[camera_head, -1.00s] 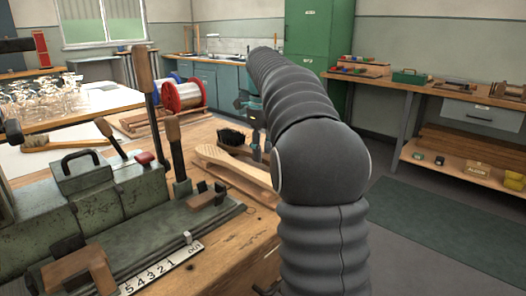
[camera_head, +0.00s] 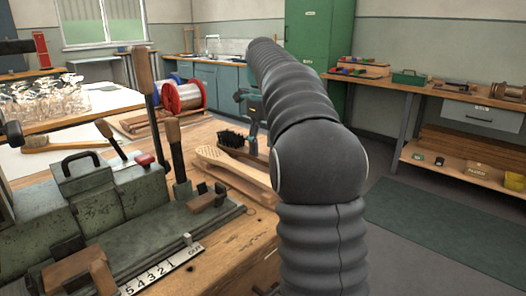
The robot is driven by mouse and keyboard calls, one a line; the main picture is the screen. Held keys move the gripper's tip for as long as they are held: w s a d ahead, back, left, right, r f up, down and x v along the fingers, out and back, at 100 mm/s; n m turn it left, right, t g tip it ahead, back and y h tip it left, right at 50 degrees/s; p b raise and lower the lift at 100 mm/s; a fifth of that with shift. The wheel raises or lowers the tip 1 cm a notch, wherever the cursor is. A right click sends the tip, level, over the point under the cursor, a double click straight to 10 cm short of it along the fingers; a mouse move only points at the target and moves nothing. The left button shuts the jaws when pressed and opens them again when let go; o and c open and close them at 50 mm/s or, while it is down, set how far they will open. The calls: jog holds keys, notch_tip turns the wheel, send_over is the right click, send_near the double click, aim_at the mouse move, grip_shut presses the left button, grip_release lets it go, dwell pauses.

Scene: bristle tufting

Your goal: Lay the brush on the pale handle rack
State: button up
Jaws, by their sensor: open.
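A brush with dark, upright bristles (camera_head: 231,138) lies on the wooden bench behind a pale paddle-shaped wooden handle (camera_head: 215,156). The pale handle lies lengthwise with other pale wood, which looks like the pale handle rack (camera_head: 252,180). My arm hides its right end. My gripper (camera_head: 252,122) is small and dark, partly behind my arm, just right of the bristles. It is open. It looks close to the brush's right end, but I cannot tell whether they touch. The brush's handle end and what lies beneath it are mostly hidden.
A green-grey machine (camera_head: 105,200) with upright wooden-handled levers fills the bench's left side. A spool (camera_head: 183,97) stands behind. Another brush (camera_head: 65,143) lies on a white surface at left. Bare bench (camera_head: 225,245) shows in front.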

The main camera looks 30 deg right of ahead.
aim_at(263, 157)
jog(key=shift+r, duration=2.6)
jog(key=shift+s, duration=0.1)
